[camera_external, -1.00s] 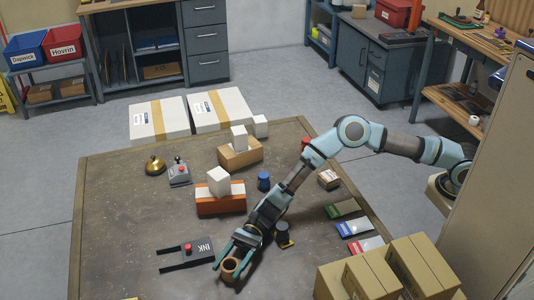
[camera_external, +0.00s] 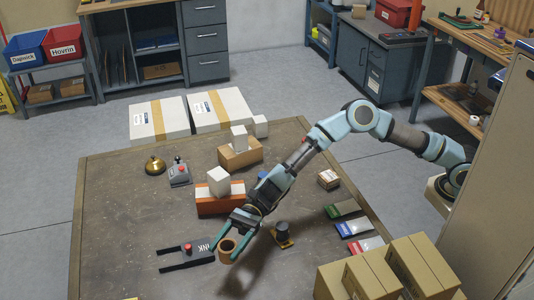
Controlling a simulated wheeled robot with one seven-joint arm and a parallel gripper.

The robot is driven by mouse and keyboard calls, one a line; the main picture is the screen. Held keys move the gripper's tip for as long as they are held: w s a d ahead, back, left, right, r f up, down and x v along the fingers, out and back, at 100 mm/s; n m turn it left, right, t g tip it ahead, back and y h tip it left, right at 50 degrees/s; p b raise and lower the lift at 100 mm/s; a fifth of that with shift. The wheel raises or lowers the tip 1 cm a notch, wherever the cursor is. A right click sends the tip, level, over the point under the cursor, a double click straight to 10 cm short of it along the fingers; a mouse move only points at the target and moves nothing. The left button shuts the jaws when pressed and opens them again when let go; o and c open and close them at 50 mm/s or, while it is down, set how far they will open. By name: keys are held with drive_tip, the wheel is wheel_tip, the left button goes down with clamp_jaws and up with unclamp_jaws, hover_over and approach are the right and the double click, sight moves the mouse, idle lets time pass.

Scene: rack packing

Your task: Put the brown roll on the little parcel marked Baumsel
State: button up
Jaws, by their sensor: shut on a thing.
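My gripper (camera_external: 227,248) is shut on the brown roll (camera_external: 225,257), which is upright with its open end up. The roll seems to be held above the table, with a dark shadow below it. A little parcel (camera_external: 328,179) with a pale label lies near the table's right edge, to the right of my arm. Its lettering is too small to read, so I cannot tell whether it says Baumsel. Other small boxes stand on the table: white cubes (camera_external: 218,181) rest on an orange-and-white box (camera_external: 217,206) and on a brown box (camera_external: 240,155).
A dark spool (camera_external: 282,232) stands right of my gripper. Coloured packets (camera_external: 354,227) and large cartons (camera_external: 385,270) are at the right. A bell (camera_external: 154,166) stands at the far left.

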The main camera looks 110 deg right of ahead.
drive_tip(key=shift+d+r, duration=0.1)
drive_tip(key=shift+r, duration=0.6)
drive_tip(key=s+d+m+t+h+p, duration=0.1)
drive_tip(key=s+d, duration=0.3)
drive_tip(key=d, duration=0.2)
drive_tip(key=s+d+p, duration=0.1)
drive_tip(key=s+d, duration=0.2)
drive_tip(key=d, duration=0.3)
wheel_tip(320, 180, up, 3)
drive_tip(key=m+t+h+p, duration=0.3)
drive_tip(key=m+h+p, duration=0.15)
drive_tip(key=p, duration=0.25)
hover_over(328, 176)
drive_tip(key=shift+n+h, duration=0.25)
drive_tip(key=shift+n, duration=0.2)
wheel_tip(328, 176, down, 9)
drive_tip(key=shift+a+f, duration=0.1)
drive_tip(key=o, duration=1.4)
drive_tip(key=shift+c, duration=0.2)
